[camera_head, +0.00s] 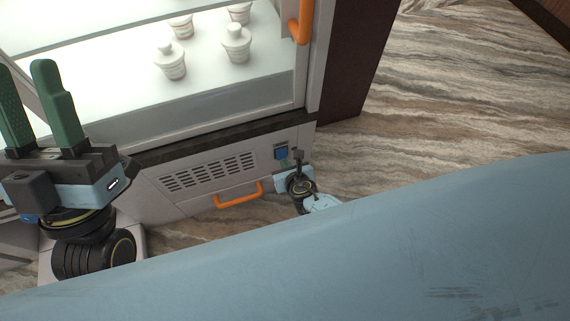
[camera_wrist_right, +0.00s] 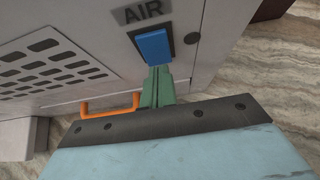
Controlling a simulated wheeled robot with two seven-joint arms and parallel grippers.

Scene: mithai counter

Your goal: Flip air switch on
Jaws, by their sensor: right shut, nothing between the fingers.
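The air switch is a blue rocker (camera_wrist_right: 152,46) in a dark frame under the label AIR (camera_wrist_right: 142,11) on the cabinet's grey lower panel. In the head view the blue switch (camera_head: 281,153) is small, near the panel's right end. My right gripper (camera_wrist_right: 158,72) is shut and empty, its green fingertips at the lower edge of the switch; I cannot tell whether they touch it. In the head view the right gripper (camera_head: 284,163) is just below the switch. My left gripper (camera_head: 28,95) is at the left, with its two green fingers pointing up, apart and empty.
The panel has a slotted vent (camera_head: 210,171) left of the switch and an orange handle (camera_head: 239,195) below. A lit glass case above holds several white cups (camera_head: 236,44). Another orange handle (camera_head: 301,20) is at its right edge. Marbled floor (camera_head: 450,95) is clear at right.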

